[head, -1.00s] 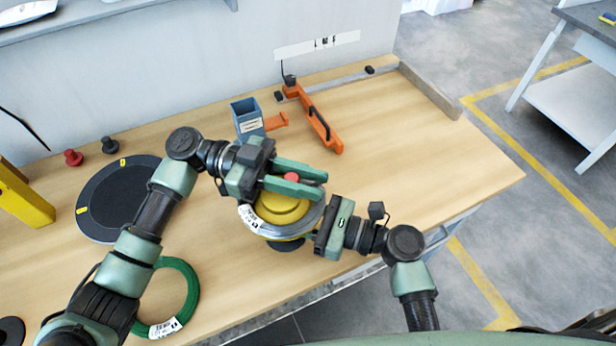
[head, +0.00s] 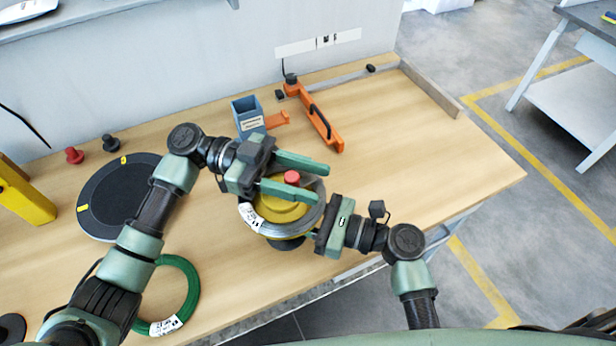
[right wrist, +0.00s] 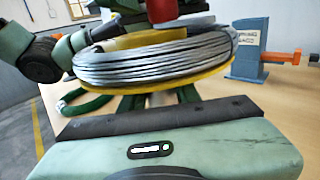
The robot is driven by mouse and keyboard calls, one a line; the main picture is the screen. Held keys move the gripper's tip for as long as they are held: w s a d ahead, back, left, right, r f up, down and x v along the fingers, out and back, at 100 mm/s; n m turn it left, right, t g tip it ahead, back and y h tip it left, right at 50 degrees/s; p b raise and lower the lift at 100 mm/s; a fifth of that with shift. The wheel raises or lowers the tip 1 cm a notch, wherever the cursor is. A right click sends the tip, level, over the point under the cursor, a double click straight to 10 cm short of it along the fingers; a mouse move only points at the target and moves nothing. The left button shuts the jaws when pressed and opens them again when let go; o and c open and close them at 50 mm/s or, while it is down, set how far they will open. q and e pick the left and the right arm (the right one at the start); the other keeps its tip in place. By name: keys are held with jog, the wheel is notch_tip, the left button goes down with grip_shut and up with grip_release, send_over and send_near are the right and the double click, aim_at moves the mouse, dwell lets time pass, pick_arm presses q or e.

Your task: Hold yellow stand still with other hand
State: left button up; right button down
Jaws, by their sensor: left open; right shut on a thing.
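The yellow stand (head: 283,213) is upright near the table's front edge with a red knob (head: 292,177) on top. A grey wire coil (right wrist: 150,60) sits around it, above its yellow lower flange (right wrist: 195,82). My left gripper (head: 320,182) is over the stand with its fingers spread on either side of the knob, apart from it. My right gripper (head: 318,236) comes from the right, low at the stand. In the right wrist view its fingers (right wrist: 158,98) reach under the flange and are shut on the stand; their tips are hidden.
A green coil (head: 190,300) lies at the front left, near a black round turntable (head: 112,200). A blue-grey box with an orange handle (head: 248,118) and an orange tool (head: 318,120) are behind the stand. The table's right side is clear.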

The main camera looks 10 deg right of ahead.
pick_arm(q)
jog(key=v, duration=1.2)
pick_arm(e)
jog(key=shift+w+r, duration=0.1)
jog(key=c, duration=0.9)
grip_release()
jog(key=shift+c, duration=0.2)
pick_arm(q)
jog(key=shift+d, duration=0.1)
pick_arm(e)
jog(key=shift+d, duration=0.1)
